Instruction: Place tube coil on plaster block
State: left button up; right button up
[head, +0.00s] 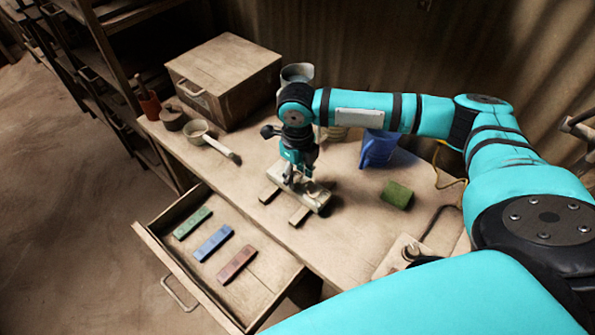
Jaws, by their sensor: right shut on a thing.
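The plaster block (313,198) is a pale slab lying across two short wooden slats near the table's front edge. My right gripper (297,179) points down over the block's left part. It is shut on a small pale thing, which seems to be the tube coil; the fingers largely hide it and its shape is unclear. It is at or just above the block's top, and I cannot tell whether they touch. My left gripper is not in view.
An open drawer (262,290) holds green, blue and reddish bars. A wooden box (228,95), a ladle-like pan (199,132) and a red pot (149,104) stand back left. A blue bin (379,148) and green sponge (397,194) are right. Clear tabletop lies around the slats.

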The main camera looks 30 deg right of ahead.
aim_at(297, 177)
jog(key=o, duration=0.8)
jog(key=shift+f, duration=0.15)
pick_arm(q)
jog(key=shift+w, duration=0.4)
pick_arm(e)
jog(key=shift+o, duration=0.7)
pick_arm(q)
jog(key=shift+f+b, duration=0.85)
pick_arm(e)
notch_tip(297, 177, up, 12)
jog(key=shift+r, duration=0.2)
